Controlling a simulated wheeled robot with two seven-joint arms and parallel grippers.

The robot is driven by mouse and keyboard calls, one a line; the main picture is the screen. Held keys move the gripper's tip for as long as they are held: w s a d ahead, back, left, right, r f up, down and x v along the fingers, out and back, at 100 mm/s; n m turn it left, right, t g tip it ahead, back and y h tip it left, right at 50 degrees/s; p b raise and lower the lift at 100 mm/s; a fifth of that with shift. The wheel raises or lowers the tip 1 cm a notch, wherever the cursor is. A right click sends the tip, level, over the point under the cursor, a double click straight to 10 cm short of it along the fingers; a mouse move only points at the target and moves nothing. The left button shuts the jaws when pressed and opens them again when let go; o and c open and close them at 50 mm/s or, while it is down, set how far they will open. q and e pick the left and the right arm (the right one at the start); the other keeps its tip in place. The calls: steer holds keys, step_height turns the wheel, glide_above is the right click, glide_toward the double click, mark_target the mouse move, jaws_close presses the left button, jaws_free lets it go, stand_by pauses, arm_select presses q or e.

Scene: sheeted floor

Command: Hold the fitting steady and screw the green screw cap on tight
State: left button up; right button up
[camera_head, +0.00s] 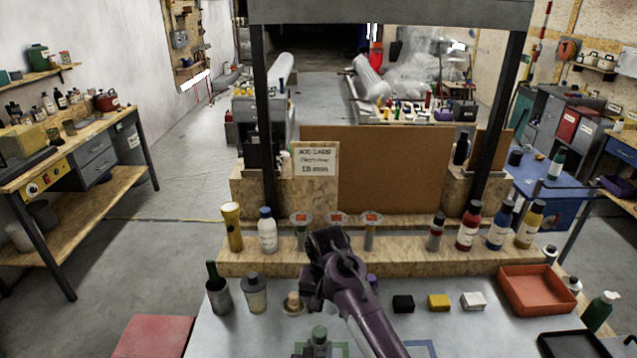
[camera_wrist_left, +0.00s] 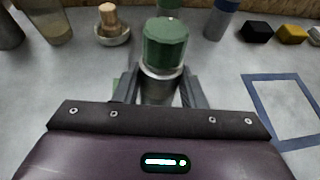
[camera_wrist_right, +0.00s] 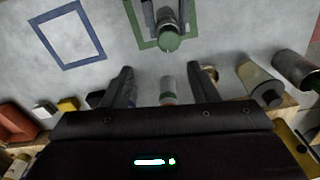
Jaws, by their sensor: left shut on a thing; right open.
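The green screw cap (camera_wrist_left: 166,45) sits upright on top of the metal fitting (camera_wrist_left: 158,88) in the left wrist view. I cannot tell how far it is threaded. My left gripper (camera_wrist_left: 158,95) is shut on the fitting below the cap. The cap also shows at the bottom of the head view (camera_head: 319,334) and top centre in the right wrist view (camera_wrist_right: 168,41). My right gripper (camera_wrist_right: 163,85) is open, above the table and apart from the cap, beyond it in the head view (camera_head: 325,262).
A shaker (camera_head: 255,294) and a cork-topped dish (camera_head: 293,306) stand left. Small black, yellow and white blocks and a red tray (camera_head: 540,290) lie right. A wooden ledge backs them.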

mark_target(320, 332)
arm_select(q)
steer(key=shift+a+f, duration=0.1)
steer(key=shift+f, duration=0.05)
arm_select(e)
steer(key=shift+w+a+f+n+g, duration=0.1)
steer(key=shift+w+a+n+g, duration=0.15)
steer(key=shift+w+n+g, duration=0.15)
steer(key=shift+s+a+n+g, duration=0.1)
steer(key=shift+a+n+g, duration=0.2)
steer(key=shift+a+n, duration=0.15)
steer(key=shift+s+f, duration=0.15)
steer(key=shift+f, duration=2.15)
steer(key=shift+s+f, duration=0.15)
steer(key=shift+f, duration=2.1)
arm_select(q)
steer(key=shift+s, duration=0.1)
arm_select(e)
steer(key=c, duration=1.1)
steer(key=m, duration=0.4)
steer(key=o, duration=1.2)
steer(key=shift+m, duration=0.25)
